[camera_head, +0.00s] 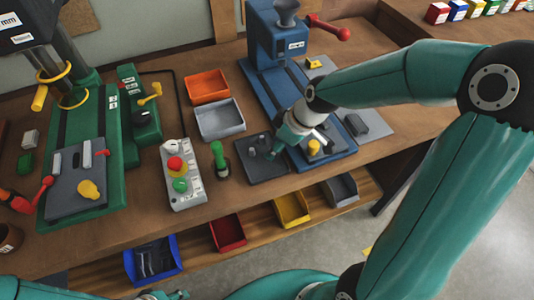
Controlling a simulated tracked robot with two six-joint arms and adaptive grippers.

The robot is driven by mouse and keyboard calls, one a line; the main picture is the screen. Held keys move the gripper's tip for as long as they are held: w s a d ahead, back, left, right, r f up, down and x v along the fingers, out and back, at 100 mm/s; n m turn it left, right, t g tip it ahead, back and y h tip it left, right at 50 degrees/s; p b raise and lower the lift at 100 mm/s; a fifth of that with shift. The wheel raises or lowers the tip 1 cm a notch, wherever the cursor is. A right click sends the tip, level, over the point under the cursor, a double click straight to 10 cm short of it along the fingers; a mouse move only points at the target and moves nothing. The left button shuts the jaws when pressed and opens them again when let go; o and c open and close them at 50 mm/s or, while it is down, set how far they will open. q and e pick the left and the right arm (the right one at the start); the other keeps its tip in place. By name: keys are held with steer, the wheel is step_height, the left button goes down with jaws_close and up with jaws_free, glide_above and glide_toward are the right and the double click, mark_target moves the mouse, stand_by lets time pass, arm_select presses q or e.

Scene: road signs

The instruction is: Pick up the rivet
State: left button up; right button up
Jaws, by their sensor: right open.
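My right gripper (272,151) reaches in from the right on my teal arm. It is open, with its fingers low over a dark square tray (262,172). Small dark grey pieces (252,152) sit on this tray just left of the fingers. A rivet may be among them, but they are too small to tell apart, and the gripper partly covers that area. Only small teal parts of my left arm show at the bottom edge, and the state of its gripper cannot be made out.
A blue press (275,38) with a red handle stands behind my right arm. Orange (207,86) and grey (219,119) bins lie left of it. A button box (183,174), a green-handled tool (218,155) and a green machine (85,135) stand further left. Coloured bins hang below the bench's front edge.

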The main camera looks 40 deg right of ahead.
steer(key=shift+x, duration=1.6)
steer(key=shift+s, duration=0.1)
steer(key=c, duration=0.8)
steer(key=shift+r, duration=0.1)
step_height(320, 180, up, 20)
